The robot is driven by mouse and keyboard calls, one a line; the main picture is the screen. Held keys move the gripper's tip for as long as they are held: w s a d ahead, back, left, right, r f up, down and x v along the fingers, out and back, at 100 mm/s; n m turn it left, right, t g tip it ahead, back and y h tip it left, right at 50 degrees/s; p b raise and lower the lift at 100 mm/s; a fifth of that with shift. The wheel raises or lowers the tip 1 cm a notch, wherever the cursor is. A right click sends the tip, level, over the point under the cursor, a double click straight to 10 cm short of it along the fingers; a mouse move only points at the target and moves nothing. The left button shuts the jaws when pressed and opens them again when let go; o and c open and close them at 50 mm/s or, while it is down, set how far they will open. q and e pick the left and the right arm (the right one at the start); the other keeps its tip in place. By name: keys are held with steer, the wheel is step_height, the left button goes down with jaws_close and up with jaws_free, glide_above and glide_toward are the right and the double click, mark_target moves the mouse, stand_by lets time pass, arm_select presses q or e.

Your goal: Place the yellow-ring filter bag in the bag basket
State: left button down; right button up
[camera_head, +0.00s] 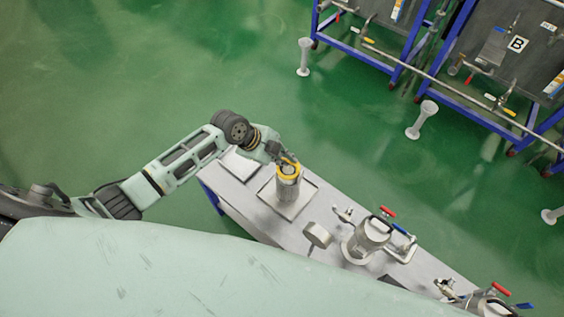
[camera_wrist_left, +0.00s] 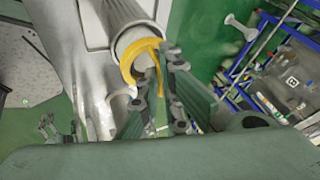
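The yellow ring (camera_head: 288,171) of the filter bag sits at the top of an upright metal cylinder (camera_head: 288,190), which looks like the bag basket. The ring shows as a curved yellow band in the left wrist view (camera_wrist_left: 129,62), at the mouth of the cylinder (camera_wrist_left: 125,14). The bag's body is hidden inside. My left gripper (camera_head: 287,161) is at the ring's far edge. In the left wrist view its dark fingers (camera_wrist_left: 163,92) overlap the ring; I cannot tell whether they grip it. My right gripper is not in view.
The cylinder stands on a square tray (camera_head: 305,205) on a metal bench. Blue-framed racks (camera_head: 345,50) and white posts (camera_head: 304,57) stand across the green floor.

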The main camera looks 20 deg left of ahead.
mark_target(282, 167)
arm_select(q)
steer(key=shift+f, duration=1.5)
steer(key=c, duration=2)
jaws_free()
steer(key=shift+f, duration=0.1)
steer(key=v, duration=1.2)
steer(key=shift+s+b, duration=0.1)
steer(key=shift+b, duration=0.2)
